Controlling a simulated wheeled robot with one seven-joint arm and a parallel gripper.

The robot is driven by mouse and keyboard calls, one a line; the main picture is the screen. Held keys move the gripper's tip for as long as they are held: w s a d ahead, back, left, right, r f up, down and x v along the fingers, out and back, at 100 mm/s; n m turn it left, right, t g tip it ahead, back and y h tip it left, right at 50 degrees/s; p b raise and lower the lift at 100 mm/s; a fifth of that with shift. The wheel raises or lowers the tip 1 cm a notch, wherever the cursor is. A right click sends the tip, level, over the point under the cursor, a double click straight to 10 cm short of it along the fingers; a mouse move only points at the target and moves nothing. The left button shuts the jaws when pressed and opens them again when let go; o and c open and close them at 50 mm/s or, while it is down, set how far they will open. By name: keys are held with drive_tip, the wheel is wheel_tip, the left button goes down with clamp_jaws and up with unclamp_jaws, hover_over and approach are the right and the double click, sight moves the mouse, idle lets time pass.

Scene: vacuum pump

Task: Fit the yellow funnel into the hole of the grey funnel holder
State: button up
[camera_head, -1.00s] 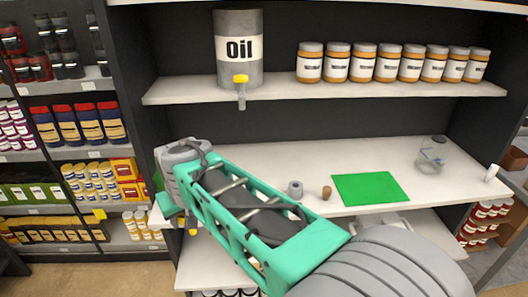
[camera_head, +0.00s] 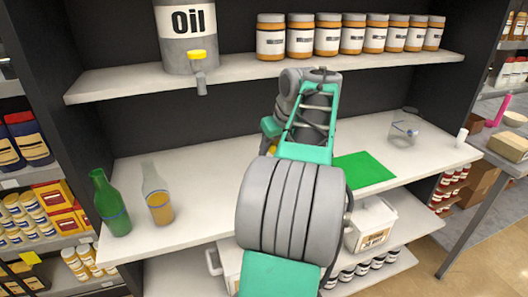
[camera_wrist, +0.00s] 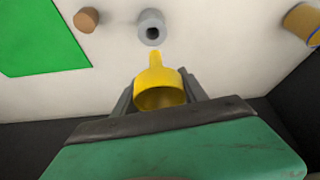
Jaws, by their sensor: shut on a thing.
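In the wrist view the yellow funnel (camera_wrist: 155,84) is between the two fingers of my gripper (camera_wrist: 160,92), which is shut on it. The funnel's wide mouth faces the camera and its narrow spout points up the picture. The grey funnel holder (camera_wrist: 150,21) stands on the white shelf just beyond the spout, with its dark round hole showing. The spout appears just short of the hole in the picture; the height between them is hard to judge. In the head view my arm hides the holder, and most of my gripper is hidden too.
A brown cork (camera_wrist: 86,19) and a green mat (camera_wrist: 38,38) lie left of the holder in the wrist view. In the head view a green bottle (camera_head: 111,205), a bottle with amber liquid (camera_head: 157,200) and a clear flask (camera_head: 403,132) stand on the shelf. An upper shelf bears an oil tank (camera_head: 187,38).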

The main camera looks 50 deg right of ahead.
drive_tip(key=shift+s+a+r, duration=0.1)
idle(0.3)
drive_tip(key=shift+f+b, duration=0.45)
drive_tip(key=shift+f, duration=0.15)
drive_tip(key=shift+f+b, duration=1.4)
drive_tip(key=shift+f, duration=0.45)
drive_tip(key=shift+f, duration=0.5)
drive_tip(key=shift+f+b, duration=0.4)
drive_tip(key=shift+b, duration=0.05)
drive_tip(key=shift+f, duration=0.1)
drive_tip(key=shift+f+b, duration=0.45)
drive_tip(key=shift+f, duration=0.15)
drive_tip(key=shift+f+b, duration=0.45)
drive_tip(key=shift+f, duration=0.05)
